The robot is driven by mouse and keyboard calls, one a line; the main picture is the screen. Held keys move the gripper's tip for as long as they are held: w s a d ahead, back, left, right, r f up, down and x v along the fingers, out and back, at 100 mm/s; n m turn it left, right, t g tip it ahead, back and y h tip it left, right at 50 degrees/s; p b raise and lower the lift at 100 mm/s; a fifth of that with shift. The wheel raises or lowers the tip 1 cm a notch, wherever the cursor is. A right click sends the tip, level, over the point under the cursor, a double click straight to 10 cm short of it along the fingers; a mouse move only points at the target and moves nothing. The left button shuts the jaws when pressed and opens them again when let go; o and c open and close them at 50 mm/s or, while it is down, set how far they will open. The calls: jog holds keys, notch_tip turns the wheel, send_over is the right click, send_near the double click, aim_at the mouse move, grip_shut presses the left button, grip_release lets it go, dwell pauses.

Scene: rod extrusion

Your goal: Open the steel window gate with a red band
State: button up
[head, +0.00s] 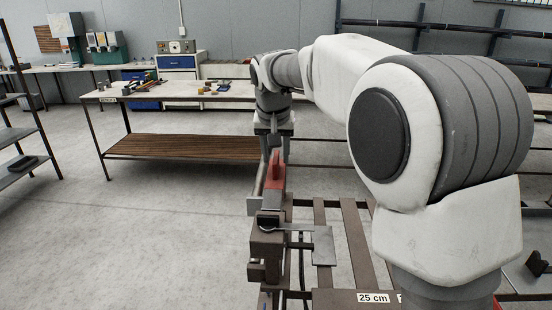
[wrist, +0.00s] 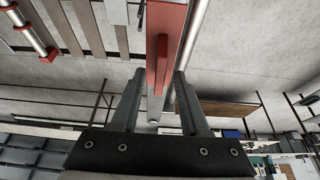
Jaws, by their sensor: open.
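A red part (head: 276,172) stands on the frame's left side, just below my gripper (head: 275,140) in the head view. In the wrist view, the red part (wrist: 165,30) has a narrow bar reaching down between the two fingers of my gripper (wrist: 159,72). The fingers are apart, one on each side of the bar; I cannot tell whether either touches it. A pale steel piece (head: 257,190) shows beside the red part. I cannot make out the gate's full outline or its hinge; my gripper and arm hide part of it.
A brown slatted frame (head: 345,235) with a "25 cm" label (head: 373,298) lies below my arm. A bracket with a grey plate (head: 322,245) is nearer. A workbench (head: 190,92) with small items stands behind left. Bare floor (head: 140,240) lies at left. A red-ended rod (wrist: 32,32) shows too.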

jog(key=shift+w+f, duration=0.25)
jog(key=shift+f, duration=0.45)
grip_shut()
dwell(1.0)
